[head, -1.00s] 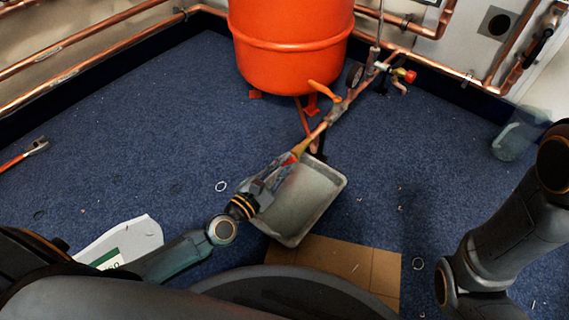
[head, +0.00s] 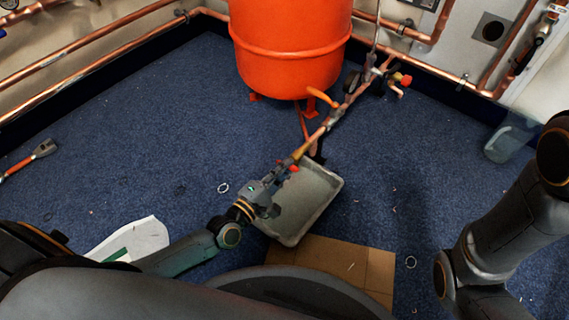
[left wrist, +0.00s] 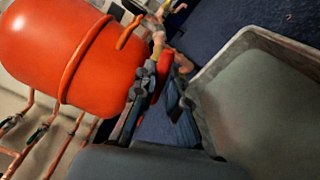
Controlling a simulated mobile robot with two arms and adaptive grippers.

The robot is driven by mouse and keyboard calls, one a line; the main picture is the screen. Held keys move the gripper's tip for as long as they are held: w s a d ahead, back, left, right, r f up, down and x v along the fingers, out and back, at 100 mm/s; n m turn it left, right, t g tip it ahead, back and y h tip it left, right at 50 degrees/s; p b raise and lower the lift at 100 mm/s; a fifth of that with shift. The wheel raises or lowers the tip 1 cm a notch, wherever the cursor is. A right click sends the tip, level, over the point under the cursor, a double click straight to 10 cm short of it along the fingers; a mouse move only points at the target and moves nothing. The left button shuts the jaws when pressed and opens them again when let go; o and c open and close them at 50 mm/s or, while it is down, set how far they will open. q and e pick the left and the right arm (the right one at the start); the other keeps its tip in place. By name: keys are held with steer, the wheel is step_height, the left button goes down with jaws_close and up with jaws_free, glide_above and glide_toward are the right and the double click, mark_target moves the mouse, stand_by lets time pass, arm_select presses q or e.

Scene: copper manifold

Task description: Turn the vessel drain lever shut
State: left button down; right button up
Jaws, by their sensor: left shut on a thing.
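The red drain lever (head: 293,168) is at the near end of the copper and brass pipe that runs from under the orange vessel (head: 290,45). My left gripper (head: 282,174) is at that end, above the grey tray (head: 328,206). In the left wrist view the red lever (left wrist: 166,62) shows between the fingers of my left gripper (left wrist: 160,88), which is shut on it. The fingers hide part of the lever, and its exact angle is hard to tell. My right arm stands at the right, with its gripper out of view.
An orange handle (head: 322,96) sits higher on the pipe, by a gauge and a red-knobbed valve (head: 402,79). Cardboard (head: 340,262) lies under the tray's near side. A clear container (head: 510,138) and an orange-handled tool (head: 28,160) lie apart. Blue carpet is mostly free.

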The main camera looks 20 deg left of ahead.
arm_select(q)
steer(key=m+p, duration=0.2)
steer(key=m, duration=0.1)
steer(key=shift+m, duration=0.4)
steer(key=shift+f+p, duration=0.1)
steer(key=shift+p, duration=0.2)
steer(key=c, duration=1.4)
jaws_free()
steer(key=shift+s, duration=0.1)
steer(key=v, duration=1.2)
